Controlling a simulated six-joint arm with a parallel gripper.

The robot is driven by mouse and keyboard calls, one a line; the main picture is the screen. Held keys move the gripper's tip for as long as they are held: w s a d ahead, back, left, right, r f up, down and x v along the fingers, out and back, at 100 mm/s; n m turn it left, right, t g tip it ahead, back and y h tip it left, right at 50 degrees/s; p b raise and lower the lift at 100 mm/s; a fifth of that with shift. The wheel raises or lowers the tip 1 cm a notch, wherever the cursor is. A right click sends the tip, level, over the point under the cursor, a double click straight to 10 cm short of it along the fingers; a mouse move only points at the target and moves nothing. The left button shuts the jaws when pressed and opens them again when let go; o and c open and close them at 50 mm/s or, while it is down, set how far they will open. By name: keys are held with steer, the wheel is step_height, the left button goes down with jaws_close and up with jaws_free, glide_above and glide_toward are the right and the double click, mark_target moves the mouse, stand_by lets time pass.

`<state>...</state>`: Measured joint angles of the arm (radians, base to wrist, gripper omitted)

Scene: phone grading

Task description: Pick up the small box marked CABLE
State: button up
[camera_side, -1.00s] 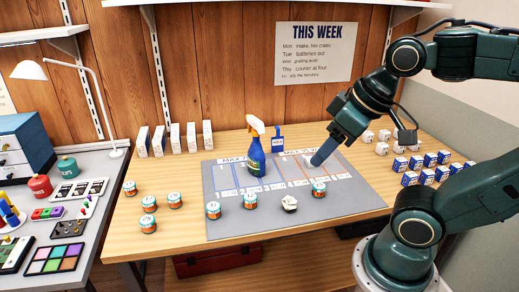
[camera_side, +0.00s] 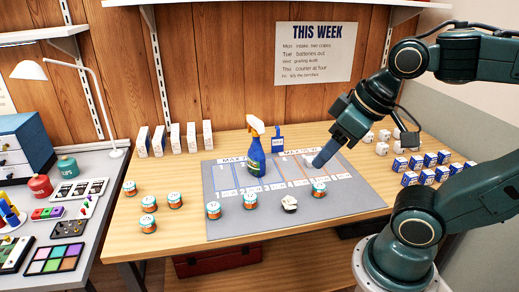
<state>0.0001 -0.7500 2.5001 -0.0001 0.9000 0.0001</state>
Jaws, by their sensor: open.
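Several small blue-and-white boxes (camera_side: 410,178) stand in rows at the right end of the wooden table. Several small white boxes (camera_side: 382,149) stand behind them. The print on both groups is too small to read, so I cannot tell which box is marked CABLE. My gripper (camera_side: 316,162) points down and to the left over the back right part of the grey mat (camera_side: 362,203), apart from both groups. A pale shape shows at its tip; I cannot tell whether it is a fingertip or a thing on the mat. My gripper is open.
A spray bottle (camera_side: 255,156) and a blue brush-like tool (camera_side: 277,140) stand on or near the mat. Several round tins (camera_side: 250,201) and a crumpled white item (camera_side: 289,203) are in front. Upright white boxes (camera_side: 175,138) line the back left.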

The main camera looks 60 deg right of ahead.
steer(key=o, duration=0.3)
steer(key=shift+o, duration=0.2)
steer(key=w+d+r+n+g, duration=0.25)
steer(key=w+d, duration=0.55)
steer(key=w, duration=0.4)
steer(key=w+d+f+n, duration=0.2)
steer(key=w+d, duration=0.5)
steer(key=d, duration=0.4)
steer(key=s+d+f+n+g, duration=0.1)
steer(key=d+f+n, duration=0.1)
steer(key=d+f, duration=0.55)
steer(key=s+d+f+n+y, duration=0.1)
steer(key=d+f, duration=0.4)
steer(key=d, duration=0.6)
steer(key=s+d+f+n+g, duration=0.1)
steer(key=d+f+n, duration=0.1)
steer(key=d+f, duration=0.6)
steer(key=shift+m, duration=0.25)
steer(key=shift+w+d+f, duration=0.1)
steer(key=shift+w+f, duration=0.05)
steer(key=shift+f, duration=1)
steer(key=shift+w+d+f, duration=0.1)
steer(key=shift+d+f, duration=0.05)
steer(key=shift+f, duration=1.05)
steer(key=shift+w+d+f, duration=0.1)
steer(key=shift+w+f, duration=0.05)
steer(key=shift+f, duration=1)
